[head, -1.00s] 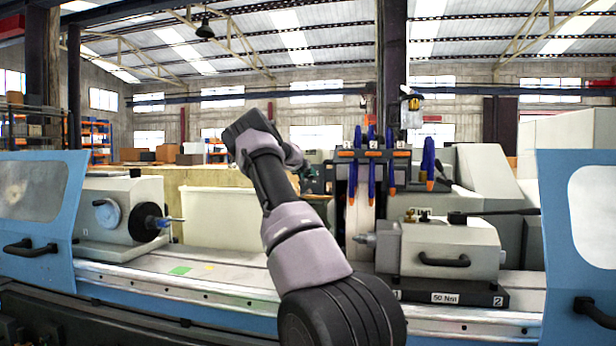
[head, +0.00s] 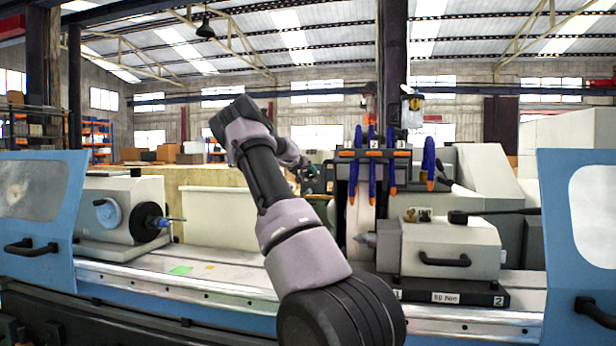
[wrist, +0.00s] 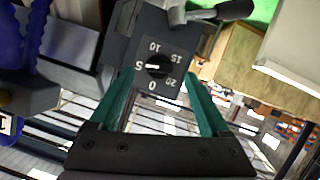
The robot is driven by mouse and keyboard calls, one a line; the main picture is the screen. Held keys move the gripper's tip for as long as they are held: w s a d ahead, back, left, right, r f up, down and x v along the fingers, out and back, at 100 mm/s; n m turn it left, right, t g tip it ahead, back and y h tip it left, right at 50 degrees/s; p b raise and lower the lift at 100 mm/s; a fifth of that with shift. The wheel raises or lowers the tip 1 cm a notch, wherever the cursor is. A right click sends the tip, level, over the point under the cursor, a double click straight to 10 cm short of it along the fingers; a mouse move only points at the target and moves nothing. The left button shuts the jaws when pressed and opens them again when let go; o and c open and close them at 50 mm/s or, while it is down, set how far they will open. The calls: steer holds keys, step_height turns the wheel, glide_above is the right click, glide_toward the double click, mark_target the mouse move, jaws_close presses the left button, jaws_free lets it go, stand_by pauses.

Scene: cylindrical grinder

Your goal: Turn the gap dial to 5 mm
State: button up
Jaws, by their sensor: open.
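The gap dial (wrist: 156,67) is a black round knob on a dark grey panel (wrist: 181,37) in the wrist view. White numbers 0, 5, 10, 15 and 20 ring it. Its white mark points left in the picture, toward the 5. My gripper (wrist: 156,70) is open, with one teal finger on each side of the dial. Visible gaps separate the fingers from the knob; I cannot tell how far in front of it the tips are. In the head view my arm largely hides the gripper, and the dial's numbers cannot be read.
A lever with a dark grip (wrist: 232,10) lies just above the panel in the wrist view. Blue hoses (head: 372,165) hang right of my arm in the head view. The headstock (head: 118,215) stands left and the tailstock (head: 449,248) right on the machine bed.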

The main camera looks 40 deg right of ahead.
steer(key=v, duration=0.6)
steer(key=shift+s+a, duration=0.3)
steer(key=shift+s, duration=0.1)
steer(key=s+a+f+n+y, duration=0.1)
steer(key=s+a+y, duration=0.5)
steer(key=s+a, duration=1.5)
steer(key=s+a+f+n+y, duration=0.2)
steer(key=s+a+y, duration=0.5)
steer(key=s+a, duration=1.5)
steer(key=shift+a+n, duration=0.4)
steer(key=shift+a, duration=0.4)
steer(key=shift+s, duration=0.1)
